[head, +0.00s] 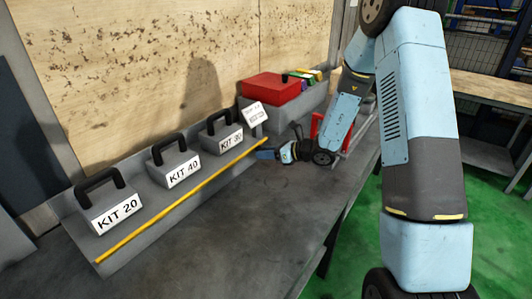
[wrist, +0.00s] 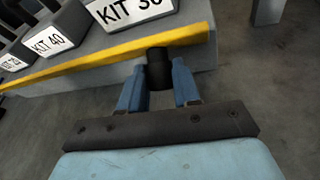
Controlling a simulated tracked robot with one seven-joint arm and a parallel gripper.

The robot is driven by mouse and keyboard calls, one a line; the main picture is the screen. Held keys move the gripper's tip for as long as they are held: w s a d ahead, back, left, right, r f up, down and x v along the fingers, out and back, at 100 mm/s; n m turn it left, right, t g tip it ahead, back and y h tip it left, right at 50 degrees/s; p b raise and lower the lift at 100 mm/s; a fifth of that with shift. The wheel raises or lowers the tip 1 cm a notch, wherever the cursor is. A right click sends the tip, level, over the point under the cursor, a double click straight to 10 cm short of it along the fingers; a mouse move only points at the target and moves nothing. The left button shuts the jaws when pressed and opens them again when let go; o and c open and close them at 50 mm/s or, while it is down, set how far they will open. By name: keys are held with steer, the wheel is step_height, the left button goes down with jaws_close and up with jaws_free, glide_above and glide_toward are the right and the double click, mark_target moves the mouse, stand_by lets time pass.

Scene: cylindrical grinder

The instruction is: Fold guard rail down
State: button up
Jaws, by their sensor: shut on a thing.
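The yellow guard rail (head: 185,200) runs along the front of the grey kit rack, before the black-handled kit blocks. It also shows in the wrist view (wrist: 110,62), crossing the upper part. A short black knob (wrist: 160,69) stands at the front of the rail near its right end. My gripper (wrist: 158,87) has its two blue fingers on either side of this knob and is shut on it. In the head view my gripper (head: 266,154) is at the right end of the rail, where it hides the knob.
Blocks KIT 20 (head: 108,208), KIT 40 (head: 177,165) and KIT 30 (head: 222,135) sit behind the rail. A small white sign (head: 255,116) stands at the rack's right end. A red box (head: 275,87) is farther back. The grey bench top (head: 210,245) before the rack is clear.

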steer(key=shift+w+f+n+t+y, duration=0.15)
steer(key=shift+f+n+t+y, duration=0.15)
steer(key=shift+f+t+y, duration=0.95)
steer(key=shift+r+g+y, duration=0.25)
steer(key=o, duration=1)
steer(key=shift+o, duration=0.2)
steer(key=v, duration=1.3)
steer(key=shift+d+f, duration=0.1)
steer(key=shift+d, duration=0.3)
